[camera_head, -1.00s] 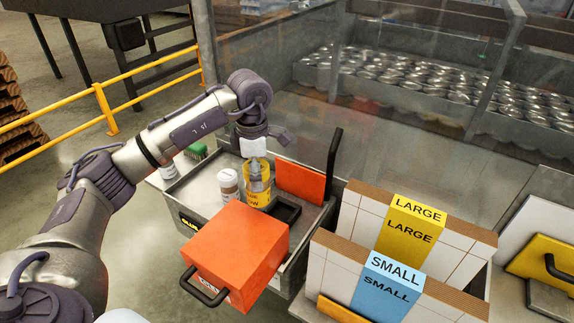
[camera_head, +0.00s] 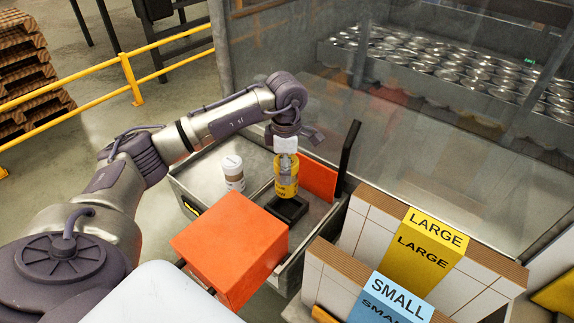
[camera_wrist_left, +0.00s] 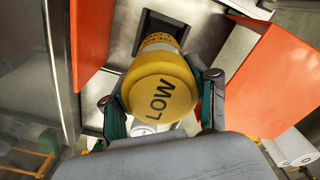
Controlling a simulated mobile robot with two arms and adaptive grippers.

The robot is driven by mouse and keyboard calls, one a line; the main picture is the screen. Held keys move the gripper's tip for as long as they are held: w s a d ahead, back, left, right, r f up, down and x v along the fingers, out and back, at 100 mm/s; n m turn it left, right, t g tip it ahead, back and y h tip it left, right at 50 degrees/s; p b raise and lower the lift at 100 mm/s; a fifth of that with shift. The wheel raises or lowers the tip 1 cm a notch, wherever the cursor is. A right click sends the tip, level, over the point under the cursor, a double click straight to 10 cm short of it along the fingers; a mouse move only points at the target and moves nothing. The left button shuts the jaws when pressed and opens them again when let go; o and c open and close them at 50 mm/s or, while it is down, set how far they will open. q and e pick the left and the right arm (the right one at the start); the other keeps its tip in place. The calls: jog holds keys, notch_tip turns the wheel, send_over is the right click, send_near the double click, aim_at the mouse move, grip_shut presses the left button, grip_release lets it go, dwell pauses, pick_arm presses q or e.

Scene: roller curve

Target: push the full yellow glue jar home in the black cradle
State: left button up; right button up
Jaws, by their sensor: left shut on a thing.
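My left gripper (camera_head: 286,158) is shut on a yellow jar (camera_head: 286,188) and holds it upright near the black cradle (camera_head: 291,210). In the left wrist view the gripper (camera_wrist_left: 160,95) has a finger on each side of the jar (camera_wrist_left: 160,88), whose yellow top reads "LOW". The square black cradle (camera_wrist_left: 150,22) shows beyond the jar there. In the head view the jar's lower end overlaps the cradle's back edge, and I cannot tell whether they touch. My right gripper is out of view.
An orange box (camera_head: 228,250) stands in front of the cradle and an orange panel (camera_head: 318,178) behind it. LARGE (camera_head: 425,245) and SMALL (camera_head: 390,300) cartons stand to the right.

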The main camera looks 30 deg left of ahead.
pick_arm(q)
jog(key=shift+w+f+b, duration=0.1)
jog(key=shift+f+b, duration=0.25)
jog(key=shift+f, duration=0.4)
notch_tip(320, 180, down, 2)
jog(key=shift+f+b, duration=0.2)
jog(key=shift+b, duration=0.55)
jog(key=shift+f+b, duration=1.45)
jog(key=shift+f, duration=0.6)
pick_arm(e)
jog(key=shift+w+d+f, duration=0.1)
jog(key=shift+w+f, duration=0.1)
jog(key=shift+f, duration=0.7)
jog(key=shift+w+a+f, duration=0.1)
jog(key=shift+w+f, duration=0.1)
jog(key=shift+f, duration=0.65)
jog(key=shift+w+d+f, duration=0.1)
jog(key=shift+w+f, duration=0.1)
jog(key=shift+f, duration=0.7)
pick_arm(q)
jog(key=shift+b, duration=0.3)
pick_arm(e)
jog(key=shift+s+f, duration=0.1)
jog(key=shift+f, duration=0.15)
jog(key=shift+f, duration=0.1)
pick_arm(q)
jog(key=shift+f+b, duration=0.55)
jog(key=shift+f, duration=0.05)
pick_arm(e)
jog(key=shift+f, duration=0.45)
